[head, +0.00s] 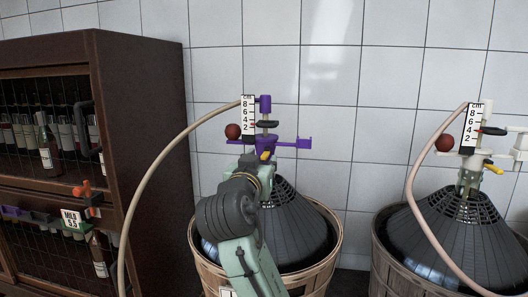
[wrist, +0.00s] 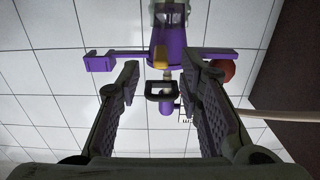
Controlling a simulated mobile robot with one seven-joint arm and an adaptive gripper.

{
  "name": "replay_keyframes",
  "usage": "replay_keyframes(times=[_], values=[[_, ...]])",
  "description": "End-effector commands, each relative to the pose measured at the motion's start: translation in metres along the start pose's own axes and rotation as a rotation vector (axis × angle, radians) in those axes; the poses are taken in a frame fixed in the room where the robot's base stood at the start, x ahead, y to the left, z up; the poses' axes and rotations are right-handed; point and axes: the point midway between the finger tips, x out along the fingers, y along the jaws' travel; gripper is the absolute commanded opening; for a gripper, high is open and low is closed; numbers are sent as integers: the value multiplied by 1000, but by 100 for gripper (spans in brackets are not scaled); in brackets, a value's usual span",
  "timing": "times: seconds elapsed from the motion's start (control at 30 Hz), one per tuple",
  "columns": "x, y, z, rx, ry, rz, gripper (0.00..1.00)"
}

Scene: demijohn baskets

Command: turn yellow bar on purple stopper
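The purple stopper (head: 288,143) sits on top of the left demijohn, with side arms reaching out left and right. Its small yellow bar (head: 266,155) shows just below the arms, close to my gripper (head: 249,162). In the wrist view the purple stopper (wrist: 165,45) is ahead at the top, and the yellow bar (wrist: 160,57) points toward me between the fingertips' lines. My gripper (wrist: 163,76) is open there, with a wide empty gap. A black loop handle (wrist: 160,90) also shows between the fingers. Whether a finger touches the stopper's arms I cannot tell.
The left black demijohn (head: 295,225) stands in a wicker basket (head: 326,265). A second one (head: 460,235) with a white stopper and yellow bar stands right. A beige hose (head: 160,170) arches left of my arm. A dark bottle cabinet (head: 140,150) stands at left.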

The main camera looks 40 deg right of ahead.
Motion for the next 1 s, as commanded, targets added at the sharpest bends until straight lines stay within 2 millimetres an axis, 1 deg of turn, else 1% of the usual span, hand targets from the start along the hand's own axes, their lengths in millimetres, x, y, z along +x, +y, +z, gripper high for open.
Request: replay_keyframes(times=[0.03, 0.1, 0.23, 0.4, 0.63, 1.0], values=[[10, 1, -2, -2, -2, 3, 33], [21, 1, -2, -1, -2, 2, 33], [36, 0, -2, -1, 0, 1, 33], [44, 0, -1, 0, 1, 0, 33], [44, 0, 0, 0, 2, -1, 33], [44, 0, 0, 0, 2, -1, 9]])
